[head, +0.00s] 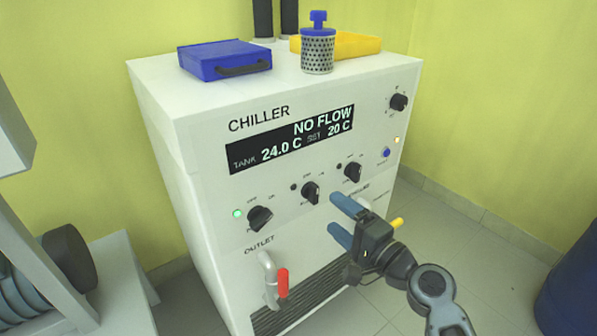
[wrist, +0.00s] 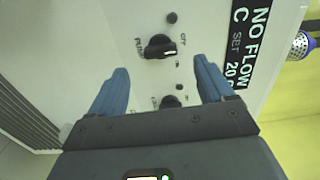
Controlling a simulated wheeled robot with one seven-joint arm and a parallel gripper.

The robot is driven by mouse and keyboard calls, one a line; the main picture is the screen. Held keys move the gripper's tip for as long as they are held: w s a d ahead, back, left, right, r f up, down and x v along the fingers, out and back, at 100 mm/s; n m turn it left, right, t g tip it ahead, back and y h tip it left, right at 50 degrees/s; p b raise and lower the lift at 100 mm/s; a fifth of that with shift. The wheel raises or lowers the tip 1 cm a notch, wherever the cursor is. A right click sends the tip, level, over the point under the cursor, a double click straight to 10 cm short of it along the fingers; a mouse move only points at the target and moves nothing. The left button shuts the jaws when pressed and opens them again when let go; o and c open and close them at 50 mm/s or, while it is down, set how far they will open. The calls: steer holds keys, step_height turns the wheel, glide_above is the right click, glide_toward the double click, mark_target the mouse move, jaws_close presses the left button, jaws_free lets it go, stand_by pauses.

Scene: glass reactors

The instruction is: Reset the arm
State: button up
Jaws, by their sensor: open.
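My gripper (head: 341,221) has blue fingers and is in front of the lower right part of the chiller's front panel in the head view. In the wrist view my gripper (wrist: 160,85) is open, with nothing between its fingers. A black knob (wrist: 160,47) shows just beyond the fingertips, and another knob (wrist: 170,102) shows between the fingers. I cannot tell whether the fingers touch the panel. The white chiller (head: 190,140) has a display (head: 290,138) reading NO FLOW, tank 24.0 C, set 20 C. A green light glows at its left knob (head: 260,218).
An outlet valve with a red handle (head: 282,283) sticks out at the lower left of the front. A yellow handle (head: 397,222) shows beside my gripper. A blue case (head: 225,60), a perforated canister (head: 318,50) and a yellow tray (head: 358,45) stand on top. A blue drum (head: 570,285) stands at right.

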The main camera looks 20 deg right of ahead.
steer(key=s+f+n+g+h, duration=0.1)
steer(key=s+f+n+h, duration=0.1)
steer(key=s+f, duration=0.55)
steer(key=s+r+n+g+h, duration=0.2)
steer(key=s+n+h, duration=0.35)
steer(key=s, duration=2.05)
steer(key=s+a+r+n+y, duration=0.2)
steer(key=s+r+n, duration=0.4)
steer(key=s+r, duration=0.25)
step_height(320, 180, up, 19)
steer(key=p, duration=1.8)
steer(key=shift+s+f+n+t, duration=0.15)
steer(key=shift+s+n+t, duration=0.2)
steer(key=shift+s, duration=0.1)
steer(key=shift+c, duration=0.5)
